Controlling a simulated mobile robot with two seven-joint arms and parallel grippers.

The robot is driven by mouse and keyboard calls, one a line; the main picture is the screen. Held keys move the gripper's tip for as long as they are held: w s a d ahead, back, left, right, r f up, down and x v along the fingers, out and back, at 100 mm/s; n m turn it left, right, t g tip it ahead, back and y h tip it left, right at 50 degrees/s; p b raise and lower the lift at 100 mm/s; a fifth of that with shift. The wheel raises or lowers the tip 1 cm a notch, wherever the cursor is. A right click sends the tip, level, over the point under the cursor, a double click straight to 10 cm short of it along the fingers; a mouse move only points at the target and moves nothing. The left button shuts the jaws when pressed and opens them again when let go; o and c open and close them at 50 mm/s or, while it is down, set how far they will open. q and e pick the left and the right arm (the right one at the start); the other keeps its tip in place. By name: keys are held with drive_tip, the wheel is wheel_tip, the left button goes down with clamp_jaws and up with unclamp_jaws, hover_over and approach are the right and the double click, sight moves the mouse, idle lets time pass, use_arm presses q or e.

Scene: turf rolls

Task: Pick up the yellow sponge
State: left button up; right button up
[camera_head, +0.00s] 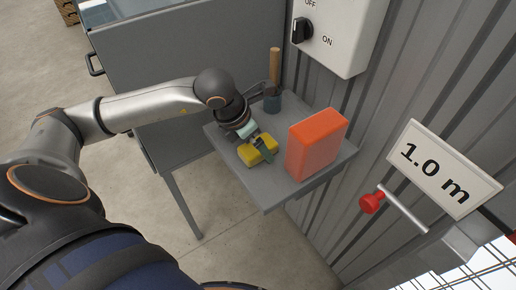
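The yellow sponge (250,156) lies on a small grey shelf (278,197) fixed to the corrugated wall. My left arm reaches in from the left, and my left gripper (262,147) is at the sponge, pointing down toward it. One dark finger crosses in front of the sponge, so yellow shows on both sides of it. The other finger is hidden, so I cannot tell whether the gripper is closed on the sponge. The sponge appears to be at shelf level. My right gripper is out of view.
An orange-red box (313,146) stands upright on the shelf, right of the sponge. A wooden-handled brush-like tool (274,75) stands at the shelf's back corner. A switch box (333,32), a red-knobbed lever (372,203) and a "1.0 m" sign (442,170) are on the wall. The shelf's front is clear.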

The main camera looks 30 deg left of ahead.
use_arm(q)
drive_tip(key=shift+f+b, duration=0.2)
drive_tip(key=shift+b, duration=0.1)
idle(0.4)
drive_tip(key=c, duration=1.4)
drive_tip(key=shift+r+p, duration=0.35)
drive_tip(key=shift+p, duration=0.15)
wheel_tip(320, 180, up, 10)
drive_tip(key=p, duration=0.1)
drive_tip(key=o, duration=0.8)
drive_tip(key=shift+f, duration=0.1)
drive_tip(key=c, duration=0.6)
